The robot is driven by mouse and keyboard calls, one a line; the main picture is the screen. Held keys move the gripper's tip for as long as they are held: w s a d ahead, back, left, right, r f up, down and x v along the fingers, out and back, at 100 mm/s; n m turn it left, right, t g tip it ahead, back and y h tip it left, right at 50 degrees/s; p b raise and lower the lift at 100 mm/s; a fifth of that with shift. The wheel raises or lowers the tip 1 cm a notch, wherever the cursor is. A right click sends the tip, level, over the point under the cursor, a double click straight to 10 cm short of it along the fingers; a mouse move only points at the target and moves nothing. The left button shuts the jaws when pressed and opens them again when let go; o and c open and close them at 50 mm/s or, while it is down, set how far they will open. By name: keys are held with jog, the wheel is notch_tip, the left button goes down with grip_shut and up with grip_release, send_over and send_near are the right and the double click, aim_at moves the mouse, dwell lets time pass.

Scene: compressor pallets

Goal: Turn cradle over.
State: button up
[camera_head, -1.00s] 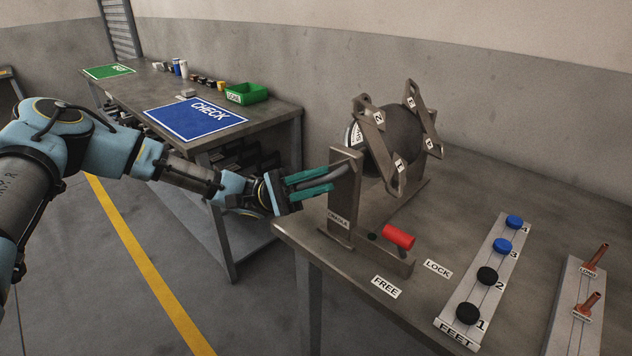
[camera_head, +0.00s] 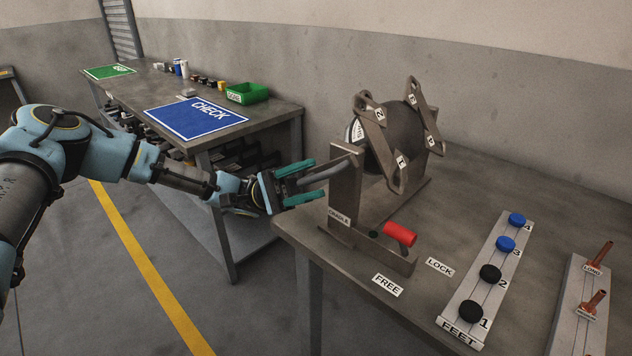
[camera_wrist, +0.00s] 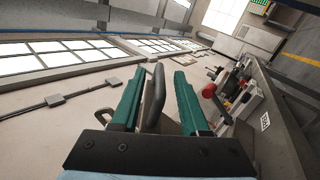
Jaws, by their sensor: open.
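The cradle (camera_head: 343,195) stands on the near table, a brown metal frame holding a dark round compressor (camera_head: 402,135) between numbered brackets. A grey crank handle (camera_head: 325,172) sticks out from the cradle's left side. My gripper (camera_head: 306,182) is open, with its teal fingers on either side of the handle. In the wrist view the handle (camera_wrist: 153,95) stands between the two fingers (camera_wrist: 157,98), with a gap visible on both sides. A red lever (camera_head: 399,234) sits at the cradle's foot, near the FREE (camera_head: 388,285) and LOCK (camera_head: 440,267) labels.
A FEET strip (camera_head: 487,285) with blue and black pucks lies right of the cradle. A rack (camera_head: 570,318) with copper-coloured pieces is at the far right. Behind, another table holds a blue CHECK mat (camera_head: 195,115) and a green bin (camera_head: 247,93).

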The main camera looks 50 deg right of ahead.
jog(key=b+v, duration=0.2)
jog(key=v, duration=0.4)
jog(key=shift+w+f, duration=0.2)
jog(key=shift+f, duration=0.1)
jog(key=shift+w+f, duration=0.3)
jog(key=shift+w, duration=0.3)
jog(key=shift+c, duration=0.4)
